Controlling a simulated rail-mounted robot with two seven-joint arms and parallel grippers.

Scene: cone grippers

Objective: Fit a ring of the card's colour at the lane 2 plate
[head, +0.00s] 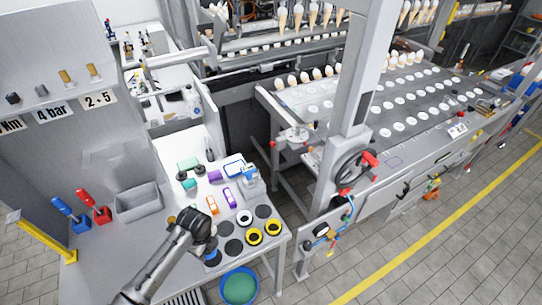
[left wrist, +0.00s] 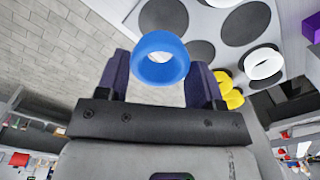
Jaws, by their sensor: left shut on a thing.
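My left gripper (head: 210,251) is shut on a blue ring (left wrist: 160,42), over the front part of the grey bench. In the left wrist view the ring sits between the two dark fingers, its hole showing. In the head view the ring is small and partly hidden by the gripper. I cannot tell which plate is lane 2's. My right gripper is out of view.
Dark round pads lie on the bench, with yellow rings (head: 273,228) and a white ring (head: 244,217) on some. A grey bin (head: 138,201) stands at left. A blue-rimmed green bucket (head: 239,287) stands below the front edge. A post with a handwheel (head: 353,168) stands before the conveyor.

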